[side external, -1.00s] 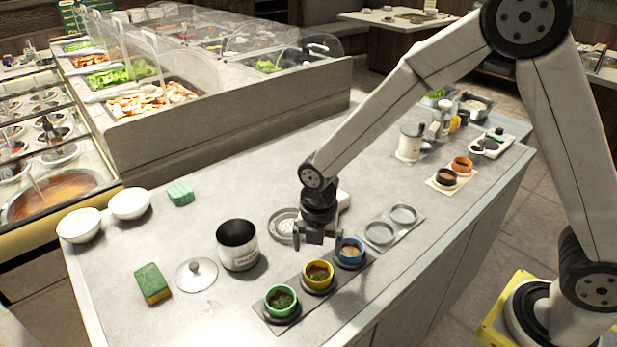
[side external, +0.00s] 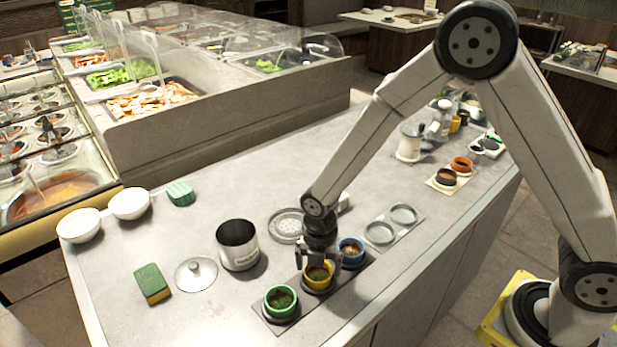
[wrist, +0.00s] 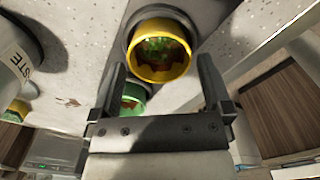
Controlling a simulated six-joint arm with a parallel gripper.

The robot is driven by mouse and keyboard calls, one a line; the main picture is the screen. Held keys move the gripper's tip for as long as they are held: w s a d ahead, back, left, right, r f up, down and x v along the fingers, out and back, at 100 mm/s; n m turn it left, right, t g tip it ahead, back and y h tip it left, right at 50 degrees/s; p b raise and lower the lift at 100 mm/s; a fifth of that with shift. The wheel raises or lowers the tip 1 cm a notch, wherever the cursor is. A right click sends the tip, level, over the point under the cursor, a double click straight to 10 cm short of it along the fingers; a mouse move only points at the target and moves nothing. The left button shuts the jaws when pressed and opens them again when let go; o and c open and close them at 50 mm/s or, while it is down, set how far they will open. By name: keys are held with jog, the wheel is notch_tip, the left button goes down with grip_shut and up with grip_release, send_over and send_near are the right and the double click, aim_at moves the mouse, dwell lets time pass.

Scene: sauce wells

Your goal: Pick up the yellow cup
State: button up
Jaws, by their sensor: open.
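The yellow cup (side external: 318,276) holds green and reddish-brown contents and sits in the middle well of a dark three-well holder (side external: 345,294). A green cup (side external: 281,301) is on its left and a blue cup (side external: 350,251) on its right. My gripper (side external: 317,262) is open at the yellow cup, pointing down. In the wrist view the yellow cup (wrist: 160,52) lies just beyond and between the tips of my two open fingers (wrist: 160,80). Whether a finger touches it I cannot tell. The green cup (wrist: 131,97) shows partly behind it between the fingers.
A dark-topped canister (side external: 238,246) and a lid (side external: 196,273) stand left of the holder. A sponge (side external: 152,284) lies farther left. An empty two-well holder (side external: 391,227) is to the right. Two white bowls (side external: 129,203) stand at the counter's left.

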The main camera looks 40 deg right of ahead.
jog(key=shift+f, duration=0.9)
jog(key=c, duration=1)
jog(key=shift+r, duration=0.25)
jog(key=shift+w+r, duration=0.1)
jog(key=shift+r, duration=0.75)
jog(key=shift+s+d+r, duration=0.55)
jog(key=shift+s+r, duration=1.25)
jog(key=shift+s, duration=0.5)
jog(key=shift+s+d+r, duration=0.55)
jog(key=shift+s+r, duration=1.3)
jog(key=shift+s, duration=0.4)
jog(key=shift+s+d+r, duration=0.55)
jog(key=shift+s+r, duration=1.25)
jog(key=shift+s, duration=0.5)
